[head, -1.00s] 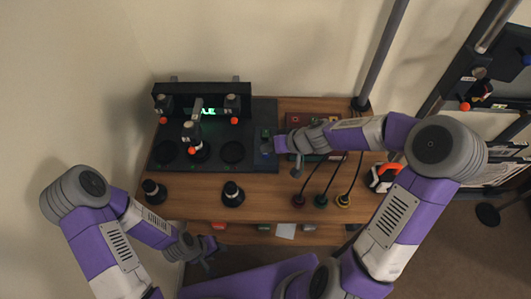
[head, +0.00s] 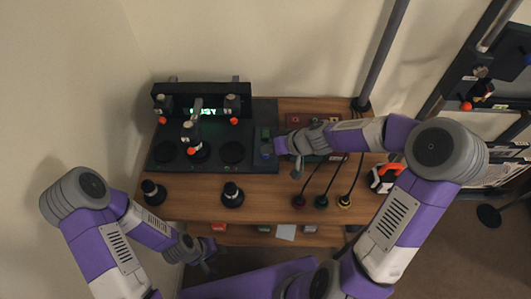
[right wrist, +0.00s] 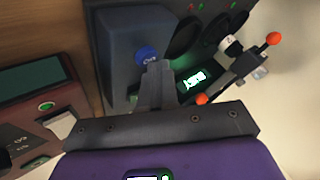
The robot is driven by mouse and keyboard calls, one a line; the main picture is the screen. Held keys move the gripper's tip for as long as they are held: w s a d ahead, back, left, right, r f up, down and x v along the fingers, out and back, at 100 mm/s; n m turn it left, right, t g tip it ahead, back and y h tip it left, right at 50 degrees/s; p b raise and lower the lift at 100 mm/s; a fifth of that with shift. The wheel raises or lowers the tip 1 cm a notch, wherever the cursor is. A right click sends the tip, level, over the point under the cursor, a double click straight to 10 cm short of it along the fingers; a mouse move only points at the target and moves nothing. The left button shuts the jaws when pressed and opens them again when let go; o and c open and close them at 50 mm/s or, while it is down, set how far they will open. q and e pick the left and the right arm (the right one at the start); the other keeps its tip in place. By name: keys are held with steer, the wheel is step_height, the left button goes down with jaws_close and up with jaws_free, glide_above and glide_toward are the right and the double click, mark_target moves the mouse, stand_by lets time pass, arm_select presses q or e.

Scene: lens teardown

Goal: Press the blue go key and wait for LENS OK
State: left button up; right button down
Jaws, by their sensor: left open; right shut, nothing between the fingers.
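The blue go key (right wrist: 146,55) is on a dark block at the right end of the black lens station (head: 235,165). In the head view the blue key (head: 265,153) is just left of my right gripper (head: 272,147). In the right wrist view the closed, empty fingertips (right wrist: 155,68) overlap the key's lower edge; whether they press it I cannot tell. The display (head: 203,111) is lit green and seems to read BUSY; it also shows in the right wrist view (right wrist: 194,80). My left gripper (head: 207,262) is open and empty near the table's front edge.
Black posts with orange knobs (head: 234,121) stand on the station. Two black cylinders (head: 233,194) stand on the wood in front. A red-brown box (head: 300,120) and several cabled plugs (head: 321,201) are to the right. An orange-and-black tool (head: 386,177) lies farther right.

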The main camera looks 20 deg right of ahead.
mark_target(269, 155)
steer(key=shift+r+p, duration=0.35)
steer(key=shift+r, duration=0.45)
steer(key=shift+r+p, duration=1.7)
steer(key=shift+r, duration=0.8)
